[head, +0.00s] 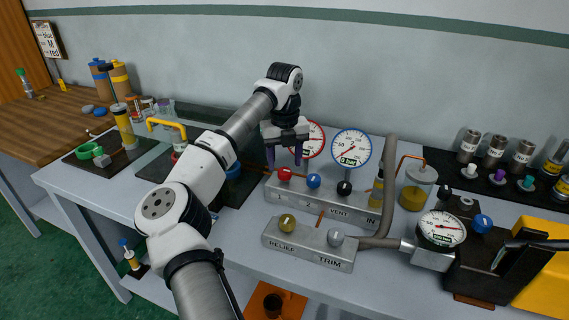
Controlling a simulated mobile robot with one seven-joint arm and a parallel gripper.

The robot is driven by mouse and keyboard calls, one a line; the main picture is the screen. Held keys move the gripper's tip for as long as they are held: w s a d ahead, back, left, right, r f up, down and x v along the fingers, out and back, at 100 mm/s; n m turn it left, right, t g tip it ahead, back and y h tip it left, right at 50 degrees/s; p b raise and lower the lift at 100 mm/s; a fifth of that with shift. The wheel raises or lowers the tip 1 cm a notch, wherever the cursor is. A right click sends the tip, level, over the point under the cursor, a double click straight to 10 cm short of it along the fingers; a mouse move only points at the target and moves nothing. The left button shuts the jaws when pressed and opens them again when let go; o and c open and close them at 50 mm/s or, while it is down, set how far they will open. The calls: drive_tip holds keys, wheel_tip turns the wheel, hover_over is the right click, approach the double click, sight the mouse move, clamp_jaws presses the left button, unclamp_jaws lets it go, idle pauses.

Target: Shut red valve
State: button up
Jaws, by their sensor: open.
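The red valve knob (284,174) sits at the left end of the upper grey manifold block (325,201), above the label 1. My gripper (284,158) is open and points down just above and behind the red knob in the picture. Its two purple-tipped fingers are spread to either side of the knob's line, and nothing shows between them. I cannot tell whether a fingertip touches the knob. A red-rimmed gauge (317,139) stands behind, partly hidden by my gripper.
On the same block are a blue knob (314,181) and a black knob (344,188). A lower block (308,246) carries yellow and silver knobs. A blue-rimmed gauge (350,148) and a grey pipe (388,190) stand to the right. Dark mats with tools lie left.

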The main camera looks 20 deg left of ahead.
sight(285, 173)
drive_tip(key=shift+f, duration=1.25)
drive_tip(key=c, duration=1)
